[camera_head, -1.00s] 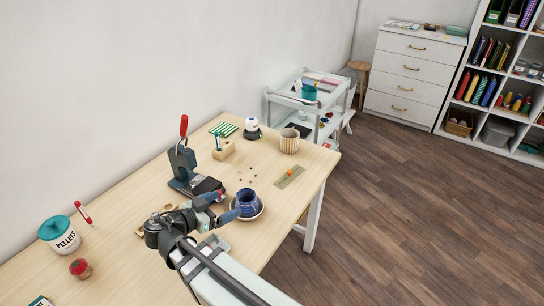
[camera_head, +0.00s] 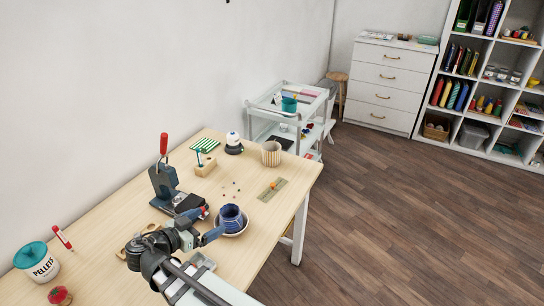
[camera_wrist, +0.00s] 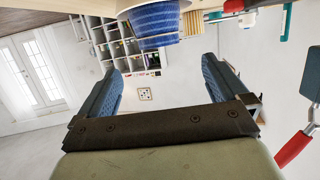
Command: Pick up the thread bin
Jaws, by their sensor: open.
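No label shows which vessel is the thread bin. A blue ribbed pot (camera_head: 231,217) stands in a pale saucer (camera_head: 238,233) on the table. My gripper (camera_head: 207,226) is just left of it, low over the table. In the wrist view my open gripper (camera_wrist: 163,62) has nothing between its two blue fingers, and the blue pot (camera_wrist: 155,22) shows beyond the fingertips at the top. A striped tan cup (camera_head: 271,154) stands farther back, near the table's far right corner. Whether a finger touches the blue pot is unclear.
A dark press with a red handle (camera_head: 164,146) stands left of the blue pot. An olive strip (camera_head: 272,190) lies to its right. A pen block (camera_head: 205,166), a pellets jar (camera_head: 38,268) and a white cart (camera_head: 255,108) are also in view.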

